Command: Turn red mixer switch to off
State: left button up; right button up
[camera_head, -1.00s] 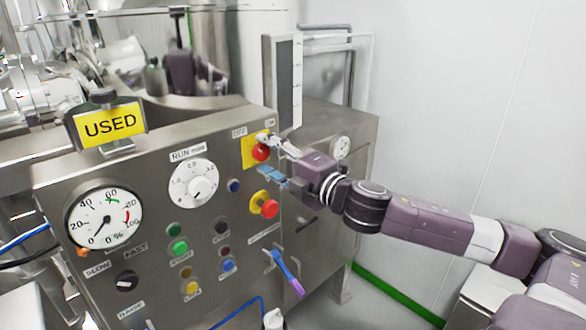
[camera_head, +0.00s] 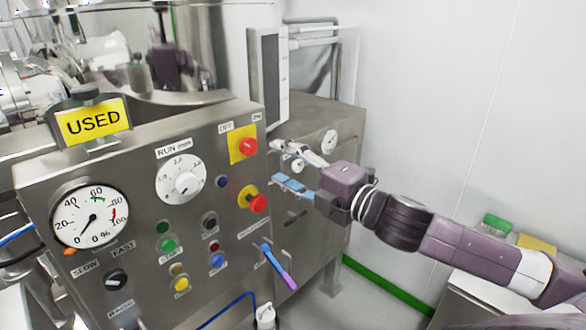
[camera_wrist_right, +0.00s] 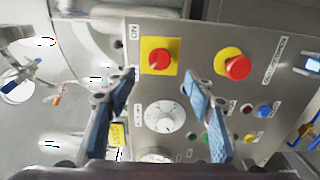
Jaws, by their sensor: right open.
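The red mixer switch (camera_head: 248,147) sits on a yellow plate at the upper right of the steel control panel, under OFF and ON labels. I cannot clearly tell which way its handle points. It also shows in the right wrist view (camera_wrist_right: 160,57), between the fingers in the picture. My right gripper (camera_head: 277,163) is open and empty, just right of the switch and apart from it. Its two blue-padded fingers frame the view in the right wrist camera (camera_wrist_right: 159,82). My left gripper does not show.
A second red button (camera_head: 258,204) on a yellow ring sits below the switch. The panel also carries a RUN dial (camera_head: 181,180), a round gauge (camera_head: 90,217), several coloured buttons and a blue-purple lever (camera_head: 280,266). A yellow USED sign (camera_head: 93,121) stands on top. White wall is clear at right.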

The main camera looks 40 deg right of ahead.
jog(key=shift+s+d, duration=0.1)
jog(key=shift+s, duration=1.15)
